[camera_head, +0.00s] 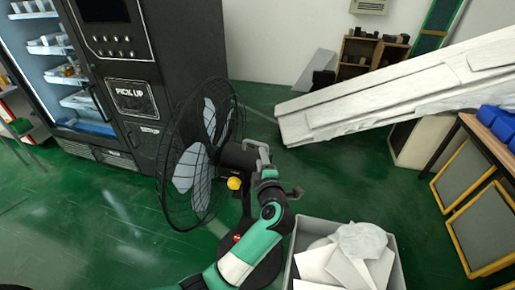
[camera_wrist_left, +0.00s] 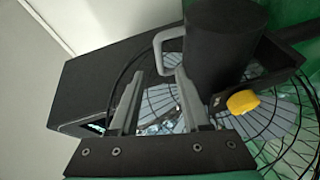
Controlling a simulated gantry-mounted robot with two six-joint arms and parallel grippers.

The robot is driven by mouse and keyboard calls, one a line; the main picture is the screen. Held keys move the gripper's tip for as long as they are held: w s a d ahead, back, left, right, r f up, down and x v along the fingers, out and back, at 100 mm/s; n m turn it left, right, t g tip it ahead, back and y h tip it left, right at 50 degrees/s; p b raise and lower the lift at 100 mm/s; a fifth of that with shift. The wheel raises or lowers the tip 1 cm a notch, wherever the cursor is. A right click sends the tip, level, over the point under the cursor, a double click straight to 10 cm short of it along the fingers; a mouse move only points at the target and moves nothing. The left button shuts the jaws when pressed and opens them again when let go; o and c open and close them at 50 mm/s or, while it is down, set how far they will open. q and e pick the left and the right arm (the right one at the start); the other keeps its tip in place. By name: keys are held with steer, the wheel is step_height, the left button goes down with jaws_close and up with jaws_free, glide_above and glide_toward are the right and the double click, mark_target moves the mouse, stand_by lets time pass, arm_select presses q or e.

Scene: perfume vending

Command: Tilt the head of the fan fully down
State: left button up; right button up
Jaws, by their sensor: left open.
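The black fan (camera_head: 205,150) stands upright in the middle of the head view, its round wire cage facing left toward the vending machine. Its dark cylindrical motor housing (camera_wrist_left: 222,45) fills the upper right of the left wrist view. A grey loop handle (camera_wrist_left: 160,48) sticks out beside the housing. A yellow knob (camera_head: 234,183) sits below the housing and also shows in the left wrist view (camera_wrist_left: 243,101). My left gripper (camera_head: 259,155) is at the back of the fan head. Its two fingers (camera_wrist_left: 160,75) are apart, with the handle just beyond their tips. Contact cannot be told.
A black vending machine (camera_head: 130,85) stands behind and left of the fan. A grey bin (camera_head: 300,240) with white scraps is at the lower right. A long white slanted panel (camera_head: 400,90) spans the right. Green floor (camera_head: 90,215) is clear at the left front.

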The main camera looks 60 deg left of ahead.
mark_target(257, 144)
arm_select(q)
steer(key=b+x, duration=0.4)
steer(key=x, duration=0.5)
steer(key=shift+f, duration=0.15)
steer(key=shift+w+a, duration=0.2)
steer(key=shift+a, duration=0.3)
jaws_close()
stand_by(0.5)
